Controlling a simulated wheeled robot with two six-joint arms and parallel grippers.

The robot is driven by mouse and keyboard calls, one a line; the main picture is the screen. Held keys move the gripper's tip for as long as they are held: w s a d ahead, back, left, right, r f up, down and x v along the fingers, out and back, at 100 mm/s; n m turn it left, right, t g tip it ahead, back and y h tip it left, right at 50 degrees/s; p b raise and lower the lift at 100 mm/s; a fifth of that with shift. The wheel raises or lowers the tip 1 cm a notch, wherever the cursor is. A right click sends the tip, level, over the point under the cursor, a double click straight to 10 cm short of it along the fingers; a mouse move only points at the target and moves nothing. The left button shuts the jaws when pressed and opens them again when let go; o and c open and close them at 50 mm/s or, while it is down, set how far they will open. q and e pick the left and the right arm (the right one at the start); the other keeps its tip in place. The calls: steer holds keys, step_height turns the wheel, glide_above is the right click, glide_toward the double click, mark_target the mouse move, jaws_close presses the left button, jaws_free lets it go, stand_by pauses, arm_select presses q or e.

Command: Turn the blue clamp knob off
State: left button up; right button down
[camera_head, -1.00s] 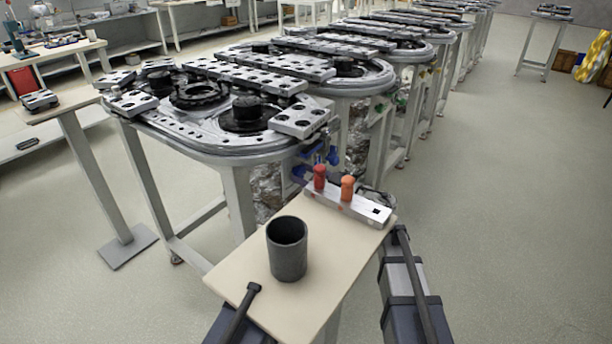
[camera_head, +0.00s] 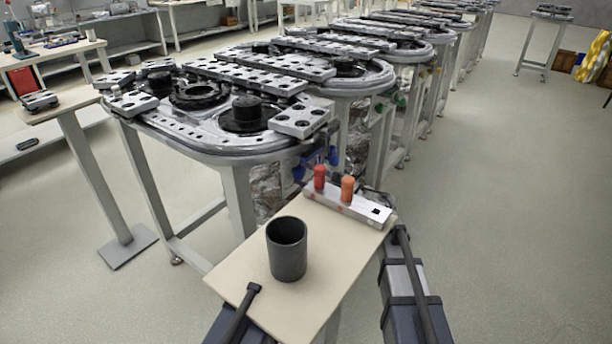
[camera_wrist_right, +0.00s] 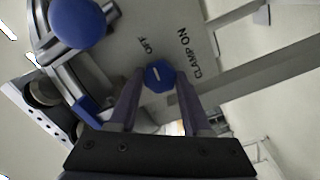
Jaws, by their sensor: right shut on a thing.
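The blue clamp knob (camera_wrist_right: 159,75) shows in the right wrist view on a grey panel, with a short white mark on its face. Lettering "OFF" is on the panel to its upper left and "CLAMP ON" to its right. My right gripper (camera_wrist_right: 158,88) is shut on the knob, one finger on each side. In the head view, blue parts (camera_head: 333,156) show under the near edge of the ring track table, but I cannot tell the knob there. My left gripper is not in view; only arm parts show at the bottom.
A larger round blue part (camera_wrist_right: 78,22) is at the upper left in the wrist view. In the head view, a small board (camera_head: 245,270) carries a dark cup (camera_head: 287,250) and a block with red and orange pegs (camera_head: 348,205). Open floor lies to the right.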

steer(key=shift+n, duration=0.7)
steer(key=shift+c, duration=1.7)
jaws_free()
steer(key=v, duration=0.8)
steer(key=shift+a, duration=0.1)
